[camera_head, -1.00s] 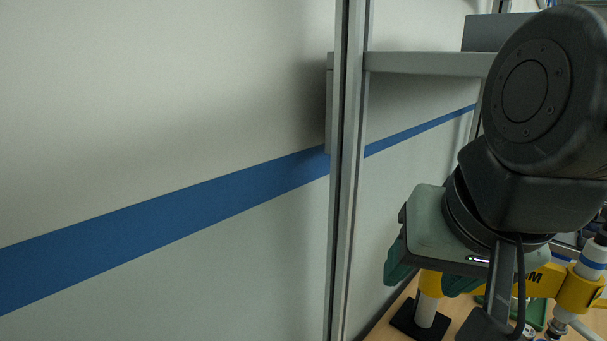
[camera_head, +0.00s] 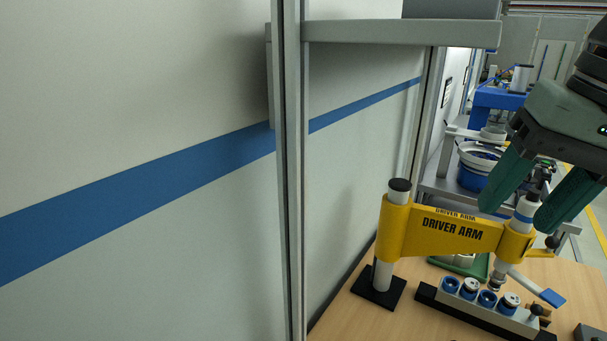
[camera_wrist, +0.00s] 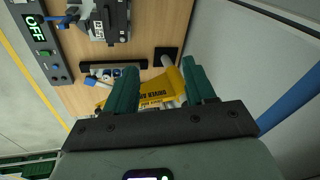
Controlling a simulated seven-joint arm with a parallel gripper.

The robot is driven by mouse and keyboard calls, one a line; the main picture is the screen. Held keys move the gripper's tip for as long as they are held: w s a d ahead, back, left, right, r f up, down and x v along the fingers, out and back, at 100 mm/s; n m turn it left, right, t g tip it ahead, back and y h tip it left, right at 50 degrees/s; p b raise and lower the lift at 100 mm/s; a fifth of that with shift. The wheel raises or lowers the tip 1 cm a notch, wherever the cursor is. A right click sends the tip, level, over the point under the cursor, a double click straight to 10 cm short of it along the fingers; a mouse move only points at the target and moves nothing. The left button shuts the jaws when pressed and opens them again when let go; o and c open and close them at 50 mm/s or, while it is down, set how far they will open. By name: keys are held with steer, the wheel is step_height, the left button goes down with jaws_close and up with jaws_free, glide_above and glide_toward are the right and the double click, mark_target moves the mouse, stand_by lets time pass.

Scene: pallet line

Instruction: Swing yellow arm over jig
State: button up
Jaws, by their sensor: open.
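The yellow arm (camera_head: 440,232), marked DRIVER ARM, reaches right from a white post (camera_head: 383,275) on a black base. The jig holds several blue and white round parts. My gripper (camera_head: 516,216) is open, its green fingers above and around the driver end in the head view, touching or apart unclear. In the wrist view the yellow arm (camera_wrist: 157,90) shows between my fingers (camera_wrist: 160,70).
A green tray (camera_head: 462,265) lies behind the jig. A grey shelf (camera_head: 400,32) and upright metal post (camera_head: 291,170) stand by the wall at left. Bare wooden bench (camera_head: 385,320) lies in front of the post.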

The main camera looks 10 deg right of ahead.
steer(key=w+d+m+t+y, duration=0.1)
steer(key=w+d+m+y, duration=0.2)
steer(key=w, duration=0.4)
steer(key=w+d+m+y, duration=0.1)
steer(key=w+d+m, duration=0.3)
steer(key=w+m, duration=0.15)
steer(key=w+d+f+m+t+y, duration=0.1)
steer(key=w+d+f+m+t, duration=0.1)
steer(key=d, duration=0.4)
steer(key=w+d+f+m+t+y, duration=0.1)
steer(key=w+d+f+m+t, duration=0.1)
steer(key=d+m+t, duration=0.2)
steer(key=w+d+f+m+t+y, duration=0.1)
steer(key=w+d+f+m+t, duration=0.1)
steer(key=d, duration=0.7)
steer(key=shift+d+f+m+t, duration=0.1)
steer(key=shift+f+m+t, duration=0.3)
steer(key=shift+m, duration=0.15)
steer(key=s+d+f+m+t+h, duration=0.1)
steer(key=s+d+f+m+t, duration=0.4)
steer(key=d, duration=0.5)
steer(key=m+h, duration=0.2)
glide_toward(558, 246)
steer(key=w, duration=0.1)
steer(key=x, duration=0.9)
steer(key=shift+w+d+f, duration=0.15)
steer(key=shift+w, duration=0.6)
